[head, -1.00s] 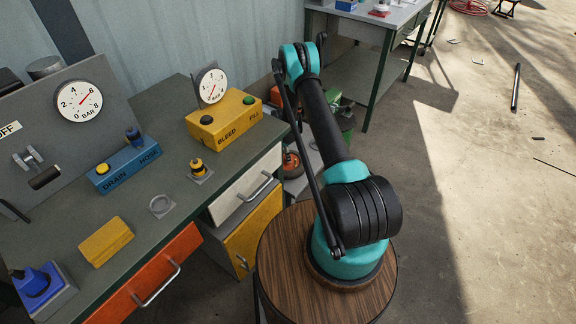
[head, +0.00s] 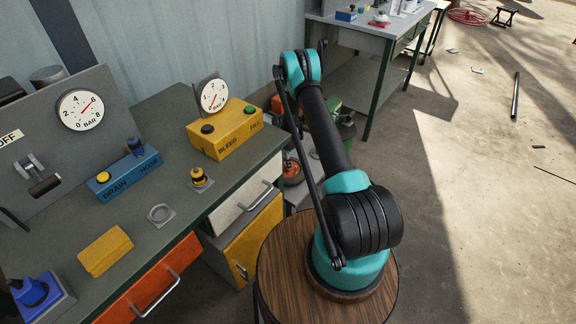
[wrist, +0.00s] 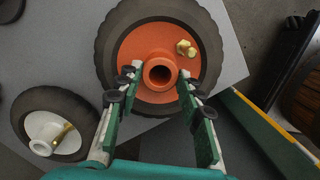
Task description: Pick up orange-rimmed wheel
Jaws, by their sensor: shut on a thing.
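The orange-rimmed wheel (wrist: 150,38) fills the upper middle of the wrist view, a dark tyre around an orange disc with a hollow orange hub and a brass fitting. My gripper (wrist: 159,78) has one finger on each side of the hub and is shut on it. The wheel appears to lie on a grey surface; whether it is lifted I cannot tell. In the head view a wheel with orange (head: 291,170) shows partly behind my arm, low beside the bench. My gripper is hidden there.
A white-rimmed wheel (wrist: 50,137) lies close by at lower left in the wrist view. In the head view, the green workbench (head: 150,215) with drawers stands at left, a round wooden stool top (head: 290,290) below my arm. Open floor (head: 480,200) lies at right.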

